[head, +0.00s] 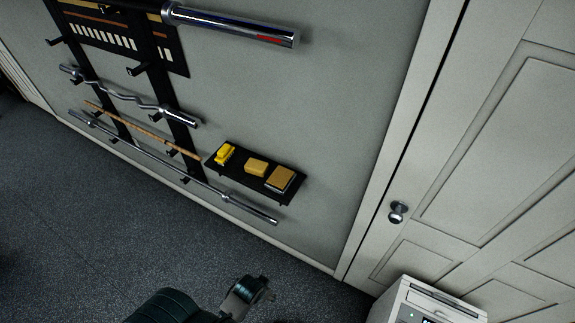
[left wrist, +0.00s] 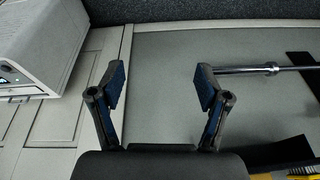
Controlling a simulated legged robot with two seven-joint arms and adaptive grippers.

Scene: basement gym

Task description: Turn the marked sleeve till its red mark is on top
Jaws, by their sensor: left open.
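The marked sleeve (head: 235,27) is the shiny chrome end of the top bar on the wall rack in the head view. Its red mark (head: 270,39) shows near the free end, on the side facing me and below the top line. My left gripper (left wrist: 160,78) is open and empty in the left wrist view, with bare wall between its fingers. My right gripper is not in view.
Lower rack bars include a curved bar (head: 130,97), a wooden stick (head: 140,128) and a long bar (head: 170,163). A black shelf (head: 236,171) holds yellow and tan blocks. A door (head: 490,150) and a white cabinet (head: 425,304) stand right. Bare wall lies between shelf and door.

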